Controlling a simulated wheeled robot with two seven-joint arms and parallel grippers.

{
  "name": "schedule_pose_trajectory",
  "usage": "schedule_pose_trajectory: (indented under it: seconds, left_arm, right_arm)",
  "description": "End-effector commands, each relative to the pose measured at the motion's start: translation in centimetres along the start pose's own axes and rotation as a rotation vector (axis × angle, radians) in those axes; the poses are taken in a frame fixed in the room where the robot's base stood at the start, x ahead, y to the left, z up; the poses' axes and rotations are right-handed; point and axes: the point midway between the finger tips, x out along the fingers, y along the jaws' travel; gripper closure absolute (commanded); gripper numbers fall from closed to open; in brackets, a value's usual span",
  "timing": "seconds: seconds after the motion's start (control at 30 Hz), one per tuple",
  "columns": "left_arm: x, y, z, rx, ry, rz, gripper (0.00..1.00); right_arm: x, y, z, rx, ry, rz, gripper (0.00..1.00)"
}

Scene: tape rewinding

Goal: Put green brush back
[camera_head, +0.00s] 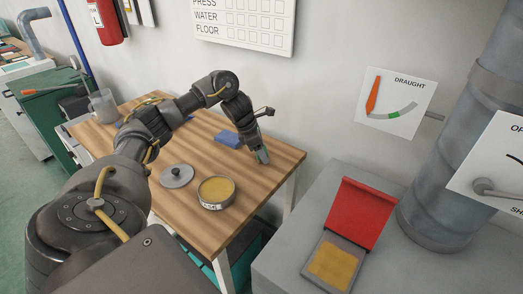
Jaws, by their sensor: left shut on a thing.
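My left arm reaches from the left over the wooden table (235,215). My left gripper (260,148) points down near the table's right back edge. It is shut on a small green thing, which I take to be the green brush (263,157); only a little of it shows below the fingers. Whether it touches the table top I cannot tell. A blue block-like thing (228,139) lies on the table just left of the gripper. My right gripper is not in view.
A round tin (215,205) with yellow contents and a grey knobbed lid (177,176) sit on the table. A grey jar (104,106) stands at its far left. At right, a grey cabinet (290,236) bears an open red-lidded box (360,214) beside a thick pipe (440,190).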

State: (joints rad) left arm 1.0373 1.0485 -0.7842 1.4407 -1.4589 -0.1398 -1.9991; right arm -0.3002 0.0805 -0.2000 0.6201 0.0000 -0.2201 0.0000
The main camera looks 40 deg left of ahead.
Motion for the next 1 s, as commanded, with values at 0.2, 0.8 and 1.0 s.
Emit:
schedule_pose_trajectory:
  seconds: [0.2, 0.8, 1.0]
  left_arm:
    - [0.2, 0.0, -0.1, 0.000, 0.001, 0.000, 0.23]
    - [-3.9, 0.2, 0.2, 0.002, -0.001, 0.006, 0.19]
    - [-8.3, 0.1, 0.2, 0.001, -0.001, 0.005, 0.19]
  right_arm:
    - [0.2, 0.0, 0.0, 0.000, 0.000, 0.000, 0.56]
    - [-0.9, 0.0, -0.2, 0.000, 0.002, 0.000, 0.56]
    - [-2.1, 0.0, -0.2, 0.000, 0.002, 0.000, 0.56]
